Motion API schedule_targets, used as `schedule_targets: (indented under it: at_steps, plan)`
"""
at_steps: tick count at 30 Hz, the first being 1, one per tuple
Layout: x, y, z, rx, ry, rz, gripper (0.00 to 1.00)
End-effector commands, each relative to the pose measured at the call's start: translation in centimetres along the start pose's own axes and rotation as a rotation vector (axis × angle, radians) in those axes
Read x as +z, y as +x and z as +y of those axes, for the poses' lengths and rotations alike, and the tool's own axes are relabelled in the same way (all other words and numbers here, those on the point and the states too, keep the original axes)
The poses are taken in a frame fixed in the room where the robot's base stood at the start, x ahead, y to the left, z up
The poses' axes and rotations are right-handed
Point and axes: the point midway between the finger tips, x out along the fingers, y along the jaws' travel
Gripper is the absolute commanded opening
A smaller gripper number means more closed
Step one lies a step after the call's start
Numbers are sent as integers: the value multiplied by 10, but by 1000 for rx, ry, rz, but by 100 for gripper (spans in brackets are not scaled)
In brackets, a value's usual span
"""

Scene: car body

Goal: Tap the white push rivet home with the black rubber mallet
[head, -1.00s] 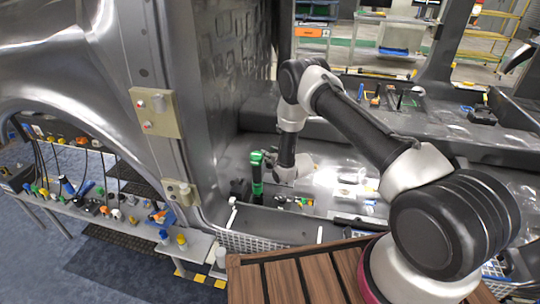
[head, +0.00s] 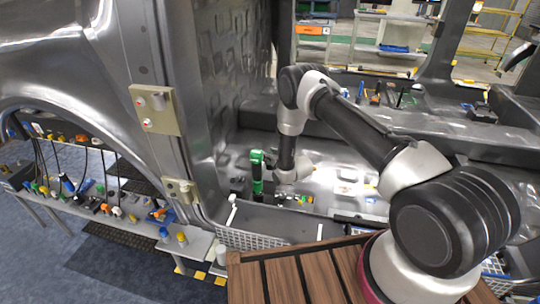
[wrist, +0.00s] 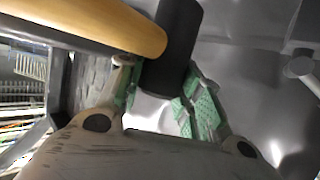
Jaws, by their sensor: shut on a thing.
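My gripper (wrist: 160,92) is shut on the black rubber mallet. In the wrist view its black head (wrist: 178,42) sits between the green-padded fingers, and its tan wooden handle (wrist: 95,22) runs off to the upper left. In the head view my gripper (head: 286,181) is low inside the car body, and the mallet cannot be made out there. A pale grey round-headed peg (wrist: 299,67) shows at the right of the wrist view, apart from the mallet. I cannot tell whether it is the white push rivet, which I cannot pick out in the head view.
A green and black upright object (head: 257,172) stands just left of my gripper. Small parts lie on the metal floor around it. The body pillar (head: 172,95) with two beige plates rises to the left. A bench (head: 125,212) of parts stands outside; a wooden slatted surface (head: 290,280) is in front.

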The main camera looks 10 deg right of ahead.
Motion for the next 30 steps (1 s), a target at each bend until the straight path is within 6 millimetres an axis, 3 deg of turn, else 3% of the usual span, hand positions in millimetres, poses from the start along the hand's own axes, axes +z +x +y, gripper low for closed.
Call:
schedule_targets:
  at_steps: [30]
  plan:
    - [26,12,0,0,0,2,0]
